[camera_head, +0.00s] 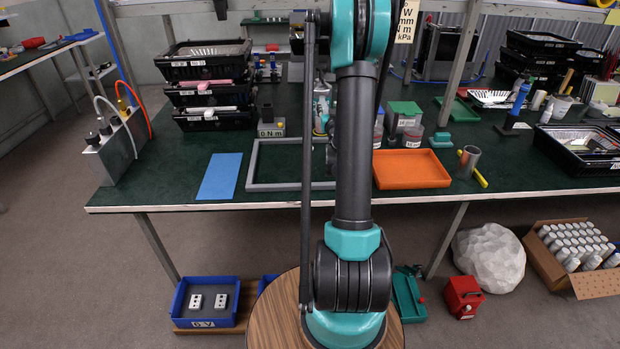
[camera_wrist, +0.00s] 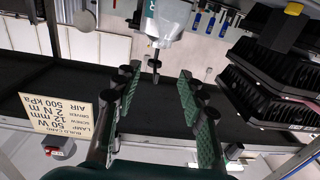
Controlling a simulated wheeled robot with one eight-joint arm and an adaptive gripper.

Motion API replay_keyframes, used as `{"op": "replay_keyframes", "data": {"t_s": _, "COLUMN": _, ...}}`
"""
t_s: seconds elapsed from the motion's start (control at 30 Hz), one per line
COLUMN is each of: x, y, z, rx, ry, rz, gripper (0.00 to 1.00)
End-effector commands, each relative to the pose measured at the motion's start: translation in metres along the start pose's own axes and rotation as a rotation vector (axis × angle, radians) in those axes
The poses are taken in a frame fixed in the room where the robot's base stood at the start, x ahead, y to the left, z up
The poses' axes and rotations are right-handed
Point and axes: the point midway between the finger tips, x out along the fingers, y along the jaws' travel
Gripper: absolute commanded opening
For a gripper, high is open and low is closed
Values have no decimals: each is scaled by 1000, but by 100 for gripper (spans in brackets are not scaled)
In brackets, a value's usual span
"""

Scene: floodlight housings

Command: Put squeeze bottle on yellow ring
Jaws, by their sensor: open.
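My gripper (camera_wrist: 158,74) is open in the wrist view, its two green-padded fingers apart with nothing held between them. In the head view my arm hides most of it. A small white bottle (camera_head: 547,112), possibly the squeeze bottle, stands at the right of the green bench, beside the black crate. A blue bottle-like thing (camera_head: 521,97) stands left of it. Yellow parts (camera_head: 481,178) show on either side of a grey cylinder at the front right; I cannot tell whether they form the yellow ring. Neither bottle is clear in the wrist view.
An orange tray (camera_head: 412,169), an empty grey frame (camera_head: 252,187) and a blue mat (camera_head: 220,176) lie along the bench front. Stacked black crates (camera_head: 209,84) stand at the back left. A teal-and-white tool (camera_wrist: 163,22) hangs beyond my fingers.

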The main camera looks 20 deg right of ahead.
Motion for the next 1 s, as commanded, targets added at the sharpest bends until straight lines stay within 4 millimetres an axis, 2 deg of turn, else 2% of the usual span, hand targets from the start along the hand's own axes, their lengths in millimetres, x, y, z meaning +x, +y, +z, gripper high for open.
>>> {"op": "replay_keyframes", "data": {"t_s": 0.2, "x": -43, "y": 4, "z": -41, "rx": 4, "ry": -36, "rz": 160, "gripper": 41}}
{"op": "replay_keyframes", "data": {"t_s": 0.37, "x": -94, "y": 6, "z": -43, "rx": 4, "ry": -171, "rz": 275, "gripper": 41}}
{"op": "replay_keyframes", "data": {"t_s": 0.47, "x": -131, "y": 1, "z": -31, "rx": 0, "ry": -297, "rz": 312, "gripper": 41}}
{"op": "replay_keyframes", "data": {"t_s": 0.63, "x": -207, "y": -22, "z": 6, "rx": -21, "ry": -560, "rz": 294, "gripper": 41}}
{"op": "replay_keyframes", "data": {"t_s": 0.9, "x": -349, "y": -86, "z": 74, "rx": -86, "ry": -994, "rz": 44, "gripper": 41}}
{"op": "replay_keyframes", "data": {"t_s": 1.0, "x": -392, "y": -107, "z": 90, "rx": -109, "ry": -1102, "rz": -70, "gripper": 41}}
